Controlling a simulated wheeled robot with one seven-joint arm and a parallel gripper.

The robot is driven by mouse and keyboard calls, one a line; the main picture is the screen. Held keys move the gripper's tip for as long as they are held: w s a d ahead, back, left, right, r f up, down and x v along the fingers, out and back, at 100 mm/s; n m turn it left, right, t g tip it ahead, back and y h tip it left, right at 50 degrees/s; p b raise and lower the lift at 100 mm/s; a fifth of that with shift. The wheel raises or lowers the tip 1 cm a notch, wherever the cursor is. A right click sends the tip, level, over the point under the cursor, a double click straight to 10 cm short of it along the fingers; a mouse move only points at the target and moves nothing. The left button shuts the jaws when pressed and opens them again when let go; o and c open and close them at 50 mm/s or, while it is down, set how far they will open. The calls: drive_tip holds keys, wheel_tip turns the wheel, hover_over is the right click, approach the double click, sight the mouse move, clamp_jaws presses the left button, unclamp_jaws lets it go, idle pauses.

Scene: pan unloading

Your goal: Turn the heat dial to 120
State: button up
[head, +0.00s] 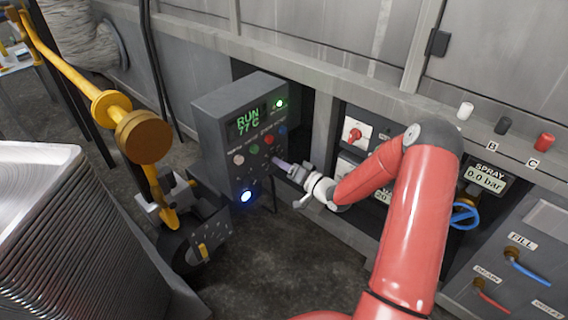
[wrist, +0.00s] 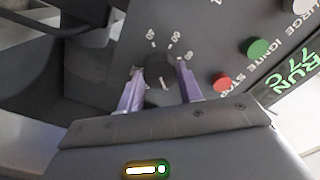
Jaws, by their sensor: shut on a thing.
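The grey control box (head: 222,150) stands at the middle of the head view; its green display (head: 248,121) reads RUN 77 C. The heat dial (wrist: 155,76) is a small dark knob on the box face, with white scale marks and numbers around it in the wrist view. My gripper (head: 276,163) reaches the lower right of the box face. In the wrist view its two purple fingers (wrist: 160,70) stand on either side of the dial, shut on it. The fingers hide part of the scale, and I cannot read the dial's setting.
In the wrist view, a green IGNITE button (wrist: 258,47) and a red STOP button (wrist: 222,81) lie right of the fingers. A blue lit lamp (head: 246,197) is low on the box. A yellow pipe arm (head: 70,65) and ribbed metal stack (head: 45,225) stand left.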

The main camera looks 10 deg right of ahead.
idle(0.4)
drive_tip(key=o, duration=1)
drive_tip(key=shift+m, duration=0.3)
drive_tip(key=v, duration=0.8)
drive_tip(key=shift+w, duration=0.1)
